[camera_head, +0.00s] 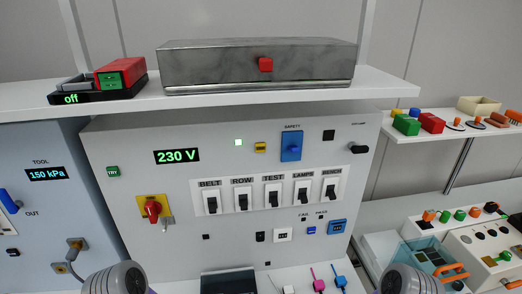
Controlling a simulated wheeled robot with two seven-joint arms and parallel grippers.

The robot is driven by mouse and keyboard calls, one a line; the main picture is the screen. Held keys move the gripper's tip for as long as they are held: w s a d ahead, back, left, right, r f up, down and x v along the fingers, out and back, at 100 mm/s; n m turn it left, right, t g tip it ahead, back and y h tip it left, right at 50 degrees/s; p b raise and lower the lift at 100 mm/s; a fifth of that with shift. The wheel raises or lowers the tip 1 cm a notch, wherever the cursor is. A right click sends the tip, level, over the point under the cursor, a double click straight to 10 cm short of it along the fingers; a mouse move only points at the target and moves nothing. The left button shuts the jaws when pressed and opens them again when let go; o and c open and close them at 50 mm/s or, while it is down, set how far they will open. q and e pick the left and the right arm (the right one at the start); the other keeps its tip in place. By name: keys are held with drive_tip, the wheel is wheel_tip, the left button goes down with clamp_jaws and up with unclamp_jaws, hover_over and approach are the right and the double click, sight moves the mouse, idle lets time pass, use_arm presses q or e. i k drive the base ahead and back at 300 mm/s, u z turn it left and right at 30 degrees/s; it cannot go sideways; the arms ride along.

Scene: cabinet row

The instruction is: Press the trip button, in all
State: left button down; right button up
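The grey panel (225,140) faces me with its 230 V display (177,156) lit green. No label that I can read clearly says trip. A blue SAFETY piece (291,146) is further right. A row of black switches (273,195) runs below, labelled BELT, ROW, TEST, LAMPS and BENCH. Grey ribbed parts of my arms show at the bottom edge; neither gripper's fingers are visible.
A red rotary knob (153,209) on a yellow plate is at the panel's lower left. A metal box (258,66) with a red button (265,64) stands on the shelf above. Coloured blocks (431,123) lie on the right shelf.

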sight(260, 147)
drive_tip(key=k, duration=0.45)
drive_tip(key=z, duration=1.05)
drive_tip(key=i, duration=0.65)
drive_tip(key=u, duration=0.3)
